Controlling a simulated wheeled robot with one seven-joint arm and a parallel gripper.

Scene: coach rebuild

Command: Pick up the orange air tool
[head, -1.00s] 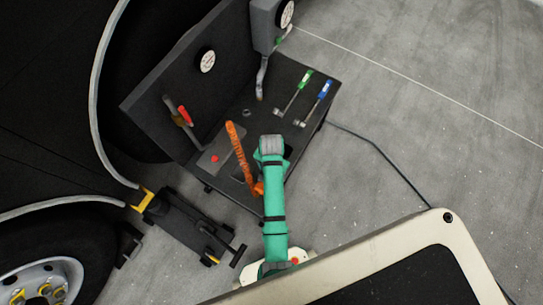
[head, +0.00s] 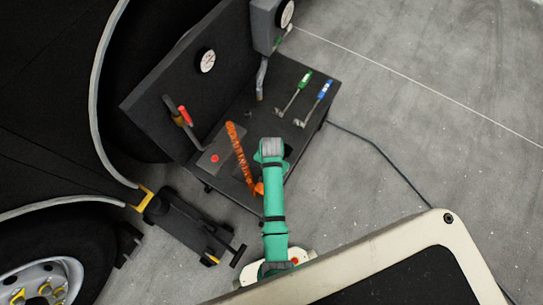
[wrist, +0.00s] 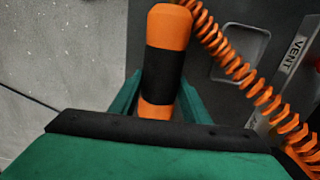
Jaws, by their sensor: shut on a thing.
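The orange air tool (wrist: 168,27) has a black band around its middle and shows in the wrist view between my two green fingers. My gripper (wrist: 160,100) is shut on it. In the head view my green arm hides most of the tool; a small orange part (head: 259,188) shows beside the arm, at the lower end of the coiled orange hose (head: 240,158). The fingertips are hidden in the head view.
The dark bench (head: 318,88) carries a green-handled tool (head: 295,93), a blue-handled tool (head: 316,102) and a red-handled lever (head: 184,115). A plate marked VENT (wrist: 292,55) lies beside the hose. A floor jack (head: 185,223) stands by the wheel.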

